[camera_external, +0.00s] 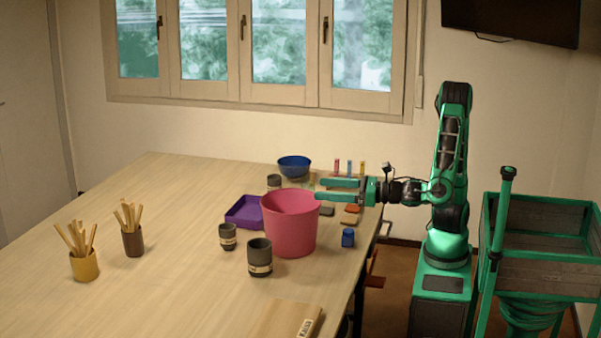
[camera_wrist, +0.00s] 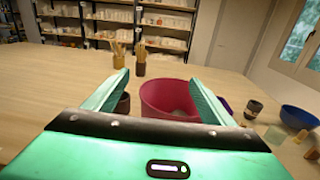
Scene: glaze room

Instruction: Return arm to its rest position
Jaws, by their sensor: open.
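My gripper (camera_external: 338,190) is at the end of my green arm, which reaches left over the right edge of the table. Its two green fingers are apart with nothing between them, pointing left, close to the rim of a pink bucket (camera_external: 290,228). In the wrist view my gripper (camera_wrist: 160,82) is also open. The pink bucket (camera_wrist: 170,95) shows beyond and between the fingers there. I cannot tell whether a finger touches the bucket's rim.
Around the bucket stand dark cups (camera_external: 260,257), a purple tray (camera_external: 243,212), a blue bowl (camera_external: 294,166) and a small blue jar (camera_external: 348,238). Yellow (camera_external: 84,265) and brown (camera_external: 132,241) holders with sticks stand at left. A green-framed cart (camera_external: 540,272) stands right of my base.

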